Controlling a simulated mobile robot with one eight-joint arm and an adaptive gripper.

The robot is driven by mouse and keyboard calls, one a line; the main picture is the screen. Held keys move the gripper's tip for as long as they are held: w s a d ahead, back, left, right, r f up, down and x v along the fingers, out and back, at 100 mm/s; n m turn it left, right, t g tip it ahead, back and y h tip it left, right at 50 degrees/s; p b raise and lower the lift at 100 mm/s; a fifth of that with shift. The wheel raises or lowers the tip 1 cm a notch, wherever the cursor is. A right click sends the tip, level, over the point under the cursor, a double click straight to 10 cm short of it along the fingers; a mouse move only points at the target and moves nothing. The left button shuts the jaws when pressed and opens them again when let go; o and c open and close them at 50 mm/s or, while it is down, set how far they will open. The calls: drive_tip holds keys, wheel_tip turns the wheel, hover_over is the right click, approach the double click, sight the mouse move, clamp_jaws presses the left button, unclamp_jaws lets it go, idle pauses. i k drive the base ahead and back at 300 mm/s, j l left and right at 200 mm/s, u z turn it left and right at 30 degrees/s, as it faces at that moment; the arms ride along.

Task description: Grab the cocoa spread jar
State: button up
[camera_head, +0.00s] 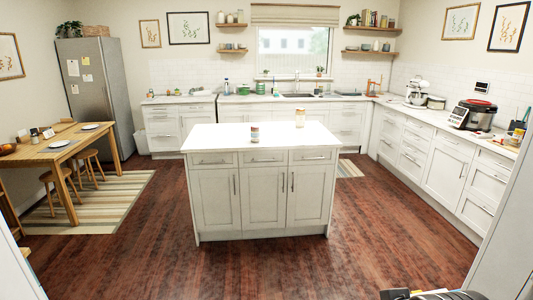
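One is a short reddish-grey container (254,132) near the island's front middle. My gripper is not in view; only a dark part, probably of my arm, shows at the bottom right edge.
Open wooden floor (160,255) lies before the island. A dining table (60,146) with stools stands left, near the fridge (98,85). Counters line the back and right, holding a mixer (417,92) and a cooker (478,115). Pale panels flank the lower corners.

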sight(255, 134)
drive_tip(key=i, duration=1.95)
drive_tip(key=i+z, duration=0.1)
drive_tip(key=i, duration=0.65)
drive_tip(key=i+j+z, duration=0.1)
drive_tip(key=i, duration=0.65)
drive_tip(key=i+j+z, duration=0.1)
drive_tip(key=i+j, duration=0.15)
drive_tip(key=i, duration=0.5)
